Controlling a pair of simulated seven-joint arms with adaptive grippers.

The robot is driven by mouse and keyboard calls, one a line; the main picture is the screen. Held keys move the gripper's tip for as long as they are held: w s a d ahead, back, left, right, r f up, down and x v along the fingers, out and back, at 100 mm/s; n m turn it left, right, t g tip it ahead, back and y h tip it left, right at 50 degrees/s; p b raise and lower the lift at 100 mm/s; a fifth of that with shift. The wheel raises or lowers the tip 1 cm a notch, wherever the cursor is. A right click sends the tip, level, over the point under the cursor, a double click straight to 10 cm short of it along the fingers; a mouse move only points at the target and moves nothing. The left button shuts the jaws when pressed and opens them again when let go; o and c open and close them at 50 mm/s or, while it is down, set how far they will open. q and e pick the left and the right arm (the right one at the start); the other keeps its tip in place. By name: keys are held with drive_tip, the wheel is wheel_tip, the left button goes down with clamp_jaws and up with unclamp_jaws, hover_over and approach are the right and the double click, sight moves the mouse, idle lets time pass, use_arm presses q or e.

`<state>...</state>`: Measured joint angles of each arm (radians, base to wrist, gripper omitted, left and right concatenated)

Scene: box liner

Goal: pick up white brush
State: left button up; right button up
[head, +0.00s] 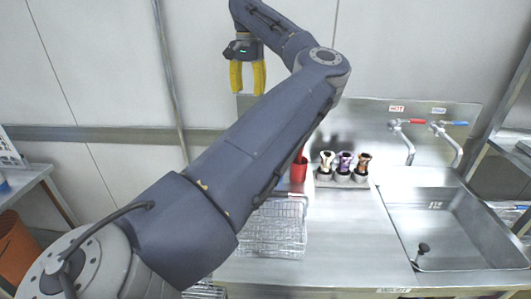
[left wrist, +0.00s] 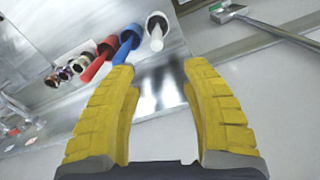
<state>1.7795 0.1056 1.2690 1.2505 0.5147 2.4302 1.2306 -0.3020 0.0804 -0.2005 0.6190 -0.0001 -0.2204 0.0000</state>
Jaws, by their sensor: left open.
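My left gripper (head: 248,92) hangs open and empty in front of the back wall, high at the upper left of the counter. Its yellow fingers also show in the left wrist view (left wrist: 160,76). The white brush (left wrist: 157,40) stands in a round holder ahead of the fingertips, apart from them. A blue brush (left wrist: 124,48) and a red brush (left wrist: 97,66) stand in holders to its left. In the head view my left arm hides the white brush; only a red holder (head: 299,171) shows beside the arm.
A wire rack (head: 275,228) lies on the metal counter (head: 345,235). Several small holders with bundled items (head: 343,163) stand right of the red holder. A sink (head: 450,225) with two taps (head: 408,140) is at the right. In the left wrist view, a tool (left wrist: 228,12) is at upper right.

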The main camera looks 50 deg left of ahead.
use_arm(q)
drive_tip(key=f, duration=1.7)
drive_tip(key=shift+w+d, duration=0.15)
drive_tip(key=shift+d, duration=0.15)
drive_tip(key=shift+c, duration=0.4)
clamp_jaws()
